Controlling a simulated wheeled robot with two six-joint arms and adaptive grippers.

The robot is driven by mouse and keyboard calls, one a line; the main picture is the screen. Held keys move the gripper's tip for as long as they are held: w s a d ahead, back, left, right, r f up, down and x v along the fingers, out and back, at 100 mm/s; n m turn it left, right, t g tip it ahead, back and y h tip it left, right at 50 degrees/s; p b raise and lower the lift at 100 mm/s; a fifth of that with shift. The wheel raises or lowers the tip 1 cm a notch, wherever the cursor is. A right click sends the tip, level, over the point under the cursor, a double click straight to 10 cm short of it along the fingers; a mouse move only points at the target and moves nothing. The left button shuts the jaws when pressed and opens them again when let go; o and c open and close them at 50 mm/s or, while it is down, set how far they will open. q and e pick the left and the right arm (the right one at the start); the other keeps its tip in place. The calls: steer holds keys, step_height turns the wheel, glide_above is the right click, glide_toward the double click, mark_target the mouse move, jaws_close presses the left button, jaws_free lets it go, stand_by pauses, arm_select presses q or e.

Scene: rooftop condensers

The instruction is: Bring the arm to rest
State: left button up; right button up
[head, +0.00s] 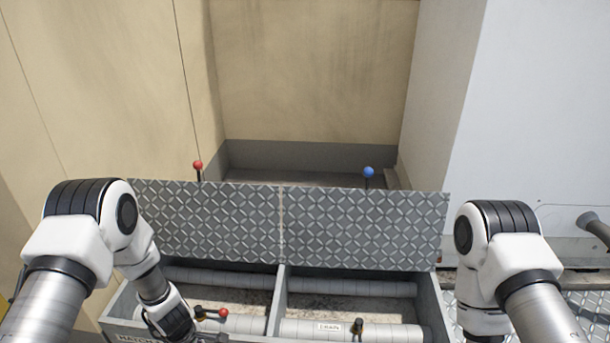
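My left arm reaches down from the left into the front left corner of an open floor box (432,305). The dark end of my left gripper (205,337) shows at the bottom edge, and its fingertips are cut off or hidden. Close above it is a small lever with a red ball (223,313) on a pipe in the left bay; I cannot tell whether they touch. My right arm (490,270) is bent downward outside the box on the right, and its gripper is out of view.
Two diamond-plate lids (365,228) stand raised behind the box. A red knob (198,165) and a blue knob (368,172) rise behind them. A divider (276,300) splits the box. The right bay has a pipe labelled DRAIN (328,327) and a small dark valve (358,327).

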arm_select(q)
steer(key=s+f+m+g+y+b, duration=0.1)
steer(key=s+f+m+g+b, duration=0.4)
steer(key=s, duration=1.3)
steer(key=s+d+m+t+b, duration=0.1)
steer(key=s+d+m+t, duration=0.15)
steer(key=s+m, duration=0.7)
step_height(320, 180, up, 36)
steer(key=w+m+t+p, duration=0.1)
steer(key=w+m+p, duration=0.1)
steer(key=p, duration=3.4)
steer(key=shift+a+f+h, duration=0.25)
steer(key=shift+a+h, duration=0.1)
steer(key=shift+h, duration=0.05)
